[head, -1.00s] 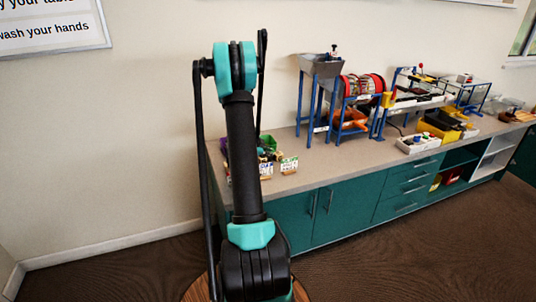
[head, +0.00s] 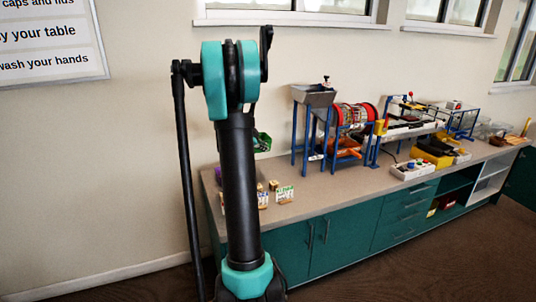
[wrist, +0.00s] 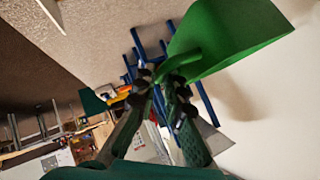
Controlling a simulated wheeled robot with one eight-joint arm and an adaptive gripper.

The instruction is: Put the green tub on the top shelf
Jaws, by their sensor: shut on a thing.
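The green tub (wrist: 235,35) fills the upper right of the wrist view, tilted in the picture. My gripper (wrist: 160,82) is shut on its near edge. In the head view the green tub (head: 263,142) shows just right of my arm, above the counter's back edge and against the wall. My arm hides its left part and my gripper there. Open shelves (head: 462,178) are set in the counter front at the right, with a paler section (head: 490,183) beside them. I cannot tell which one is the top shelf.
The long counter (head: 330,187) carries small labelled blocks (head: 284,194), a blue-framed hopper (head: 315,97), a red drum (head: 352,115), a white control box (head: 411,169) and a yellow bin (head: 432,157). Floor (head: 440,255) in front is clear.

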